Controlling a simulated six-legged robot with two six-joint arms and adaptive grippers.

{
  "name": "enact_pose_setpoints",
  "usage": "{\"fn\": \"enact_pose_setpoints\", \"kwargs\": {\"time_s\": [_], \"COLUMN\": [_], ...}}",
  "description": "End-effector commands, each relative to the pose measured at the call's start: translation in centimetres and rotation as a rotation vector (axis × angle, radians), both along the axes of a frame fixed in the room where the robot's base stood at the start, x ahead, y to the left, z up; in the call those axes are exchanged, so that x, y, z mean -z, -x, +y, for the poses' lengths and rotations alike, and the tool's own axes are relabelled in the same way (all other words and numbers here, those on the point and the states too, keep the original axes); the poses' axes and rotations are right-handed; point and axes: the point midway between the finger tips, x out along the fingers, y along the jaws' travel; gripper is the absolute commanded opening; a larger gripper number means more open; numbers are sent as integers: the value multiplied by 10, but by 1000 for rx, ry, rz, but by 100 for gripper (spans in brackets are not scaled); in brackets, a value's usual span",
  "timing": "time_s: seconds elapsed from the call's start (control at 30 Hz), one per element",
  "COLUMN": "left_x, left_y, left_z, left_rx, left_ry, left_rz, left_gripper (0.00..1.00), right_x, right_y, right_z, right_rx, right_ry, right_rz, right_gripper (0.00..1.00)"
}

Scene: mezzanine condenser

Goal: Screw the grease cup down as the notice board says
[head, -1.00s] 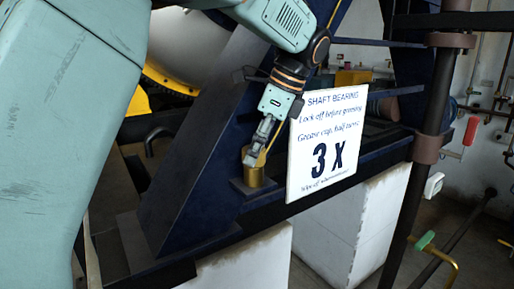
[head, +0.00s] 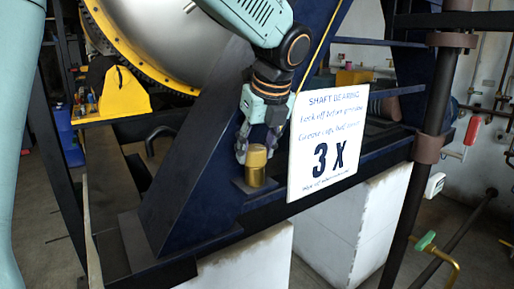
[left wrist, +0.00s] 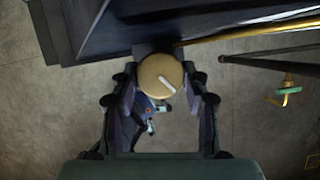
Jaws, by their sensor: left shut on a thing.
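The brass grease cup (head: 255,167) stands upright on a small dark base on the blue frame, left of the notice board. My left gripper (head: 256,146) comes down on it from above and is shut on its upper part. In the left wrist view the round cap (left wrist: 161,76) sits between the fingertips, with a white pointer line towards the lower right. The white notice board (head: 326,140) reads "SHAFT BEARING", a line on locking off, "Grease cup, half turns" and a large "3 X"; its smallest line is blurred. My right gripper is not in view.
The sloping blue frame (head: 188,170) rises behind and left of the cup. A yellow-rimmed drum (head: 165,45) is at upper left. A dark upright pole (head: 425,150) stands at right, with a green-handled valve (head: 425,240) near it. White blocks (head: 345,235) lie below.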

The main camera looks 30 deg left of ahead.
Motion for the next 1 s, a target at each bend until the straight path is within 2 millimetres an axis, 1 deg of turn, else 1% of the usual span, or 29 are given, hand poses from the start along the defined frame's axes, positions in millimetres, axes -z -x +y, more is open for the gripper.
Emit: {"fn": "enact_pose_setpoints", "kwargs": {"time_s": [0.03, 0.2, 0.5, 0.73, 1.0], "left_x": [2, 2, 3, 3, 3], "left_y": [2, 3, 4, 4, 4], "left_z": [0, 1, 2, 2, 2], "left_rx": [44, 201, 434, 546, 603], "left_ry": [4, 4, 5, 4, 4], "left_rz": [7, 7, 7, 8, 8], "left_gripper": [15, 15, 15, 14, 14], "right_x": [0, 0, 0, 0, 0], "right_y": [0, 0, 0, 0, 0], "right_z": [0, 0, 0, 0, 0], "right_rx": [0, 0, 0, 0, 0], "right_ry": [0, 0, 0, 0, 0], "right_rz": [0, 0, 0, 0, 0], "right_gripper": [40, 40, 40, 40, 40]}}
